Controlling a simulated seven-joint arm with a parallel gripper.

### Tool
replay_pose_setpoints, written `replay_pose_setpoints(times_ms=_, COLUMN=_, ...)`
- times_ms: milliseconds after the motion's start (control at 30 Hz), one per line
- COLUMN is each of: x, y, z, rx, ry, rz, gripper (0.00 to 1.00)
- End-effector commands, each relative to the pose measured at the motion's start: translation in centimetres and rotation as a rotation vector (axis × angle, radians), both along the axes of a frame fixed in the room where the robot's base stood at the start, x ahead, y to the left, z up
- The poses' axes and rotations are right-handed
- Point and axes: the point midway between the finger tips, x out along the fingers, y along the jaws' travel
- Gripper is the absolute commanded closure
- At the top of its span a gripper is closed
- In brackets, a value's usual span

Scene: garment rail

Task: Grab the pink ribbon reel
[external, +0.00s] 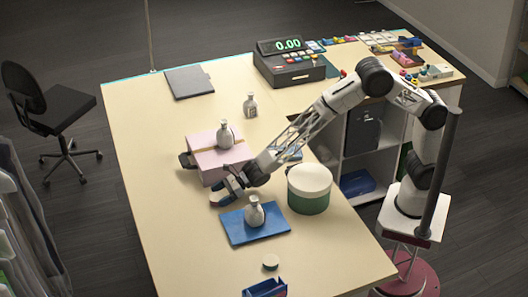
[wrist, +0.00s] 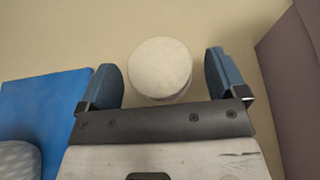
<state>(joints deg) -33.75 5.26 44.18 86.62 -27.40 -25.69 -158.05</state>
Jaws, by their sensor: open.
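My gripper (external: 222,194) is low over the table, between the pink box and the blue mat. In the wrist view my gripper (wrist: 164,78) has its two blue fingers spread wide. A pale, round, flat-topped disc (wrist: 160,68) lies between them with a gap on each side. It looks whitish grey here, and I cannot tell if it is the pink ribbon reel. In the external view the fingers largely hide that spot. No other clearly pink reel can be made out.
The pink box (external: 208,165) with a bottle (external: 225,135) on it stands just behind my gripper. The blue mat (external: 238,236) bears another bottle (external: 254,212). A green and white round tub (external: 309,201) stands to the right. The table's left side is clear.

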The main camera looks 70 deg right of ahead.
Motion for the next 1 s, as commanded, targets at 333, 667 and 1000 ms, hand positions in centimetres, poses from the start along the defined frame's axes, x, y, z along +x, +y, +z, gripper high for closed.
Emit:
replay_pose_setpoints(times_ms=333, x=0.68, y=0.76, z=-0.47, rx=-0.001, ry=0.001, rz=0.0, gripper=0.09)
replay_pose_setpoints(times_ms=667, x=0.67, y=0.75, z=-0.48, rx=-0.001, ry=0.001, rz=0.0, gripper=0.09)
replay_pose_setpoints(times_ms=1000, x=0.67, y=0.75, z=-0.48, rx=-0.001, ry=0.001, rz=0.0, gripper=0.39)
